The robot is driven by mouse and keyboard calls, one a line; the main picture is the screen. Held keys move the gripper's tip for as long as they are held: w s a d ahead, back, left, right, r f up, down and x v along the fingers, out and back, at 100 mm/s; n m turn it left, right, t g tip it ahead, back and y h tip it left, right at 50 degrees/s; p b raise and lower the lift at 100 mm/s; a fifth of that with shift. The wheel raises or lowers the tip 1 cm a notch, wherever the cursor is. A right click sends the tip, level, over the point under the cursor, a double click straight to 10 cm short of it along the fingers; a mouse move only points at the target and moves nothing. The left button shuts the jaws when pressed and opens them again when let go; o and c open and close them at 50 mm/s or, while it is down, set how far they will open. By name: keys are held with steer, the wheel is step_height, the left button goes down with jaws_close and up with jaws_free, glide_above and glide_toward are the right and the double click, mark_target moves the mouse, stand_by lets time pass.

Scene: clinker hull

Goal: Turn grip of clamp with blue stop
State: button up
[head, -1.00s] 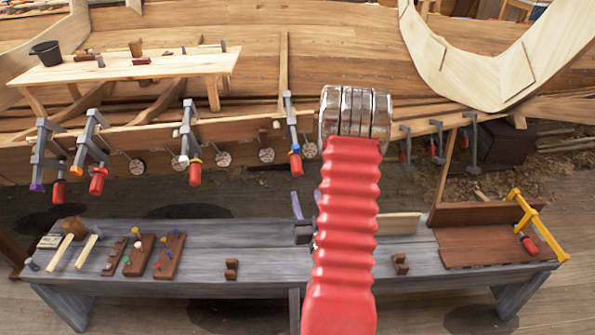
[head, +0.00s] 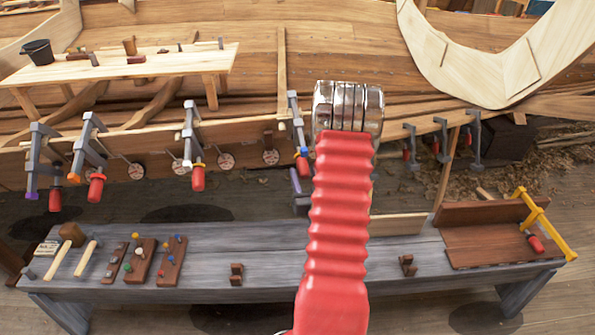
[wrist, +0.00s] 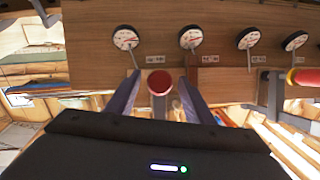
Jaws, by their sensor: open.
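The clamp with the blue stop (head: 302,151) hangs on the hull plank, just left of my red arm in the head view. Its red grip (head: 303,168) points down. In the wrist view the red grip (wrist: 160,83) shows end-on as a round face between the two fingers of my gripper (wrist: 160,92). The fingers are apart, with a gap on each side of the grip. In the head view my gripper (head: 297,187) is just below the grip, partly hidden behind my arm. The blue stop is not clear in the wrist view.
Round dials (head: 270,157) sit along the plank. The grey bench (head: 200,272) below holds mallets, peg boards and a yellow frame (head: 545,222).

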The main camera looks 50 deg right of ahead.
steer(key=shift+w+d, duration=0.4)
steer(key=shift+d, duration=0.05)
steer(key=shift+c, duration=0.5)
steer(key=c, duration=1)
steer(key=shift+o, duration=0.3)
steer(key=shift+m+t+y, duration=0.9)
steer(key=shift+m+t, duration=0.2)
steer(key=shift+m, duration=0.8)
